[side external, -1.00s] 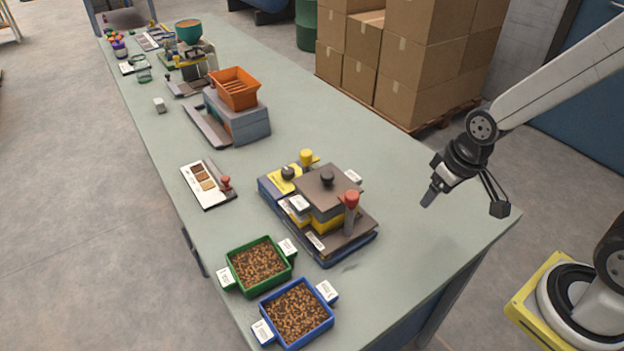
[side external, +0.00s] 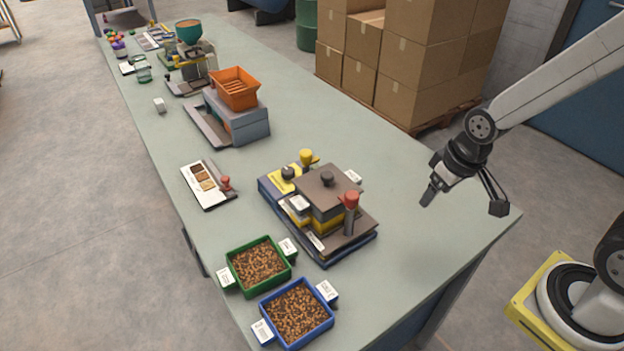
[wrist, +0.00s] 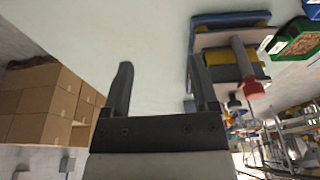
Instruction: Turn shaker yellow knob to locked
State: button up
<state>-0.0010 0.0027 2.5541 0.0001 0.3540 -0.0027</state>
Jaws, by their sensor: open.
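The shaker (side external: 325,213) is a low machine with a dark lid plate, a black knob on top and yellow sides, standing on the near part of the table. Its yellow knob (side external: 307,157) stands upright at its far corner. A red-topped lever (side external: 351,199) rises at its near right side. The shaker also shows at the right in the wrist view (wrist: 222,40), where I cannot make out the yellow knob. My gripper (side external: 428,197) hangs above the table to the right of the shaker, apart from it. Its two fingers (wrist: 163,90) are spread and empty in the wrist view.
A green bin (side external: 229,274) and a blue bin (side external: 268,320) of brown pellets sit at the near edge. A sample card (side external: 208,195) lies left of the shaker. An orange hopper (side external: 235,88) stands farther back. Table around my gripper is clear. Boxes (side external: 405,60) stand behind.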

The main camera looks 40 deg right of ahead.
jog(key=w+a+r+n+g, duration=0.1)
jog(key=w+a+r+n, duration=0.1)
jog(key=w, duration=0.5)
jog(key=w+a+r+n, duration=0.2)
jog(key=w+a, duration=0.1)
jog(key=w, duration=0.4)
notch_tip(320, 180, up, 3)
jog(key=n+g, duration=0.1)
jog(key=n, duration=0.3)
send_over(306, 152)
jog(key=shift+s+d+r, duration=0.1)
jog(key=shift+s+d, duration=0.3)
jog(key=shift+w+a+r+n+g, duration=0.2)
jog(key=shift+w+a+n+g, duration=0.1)
jog(key=shift+w+a+n, duration=0.15)
jog(key=shift+f, duration=0.1)
jog(key=shift+f, duration=3.85)
grip_shut()
